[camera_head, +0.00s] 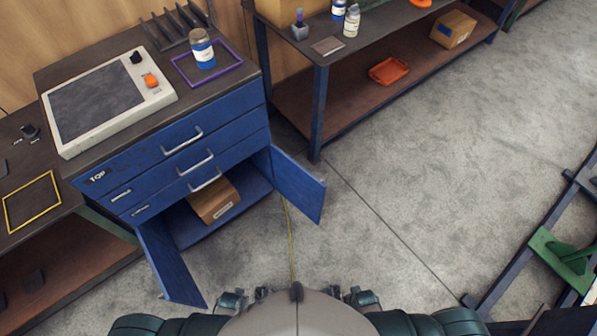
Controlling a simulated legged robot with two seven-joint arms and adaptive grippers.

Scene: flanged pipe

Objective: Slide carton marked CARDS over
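A brown carton (213,200) with a white label on its front sits in the bottom compartment of the blue cabinet (224,113). The label's text is too small to read. The left cabinet door (170,262) and the right door (298,184) both stand open. My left gripper (248,296) and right gripper (349,296) show only their tips at the bottom edge, beside my body. Their fingers look apart and empty, well away from the carton. The rest of both grippers is hidden.
A device with a dark plate (97,101) and a blue-labelled jar (203,54) stand on the cabinet top. Another carton (453,28) and an orange tray (388,71) lie on the right bench's lower shelf. The floor before the cabinet is clear, with a yellow line (289,240).

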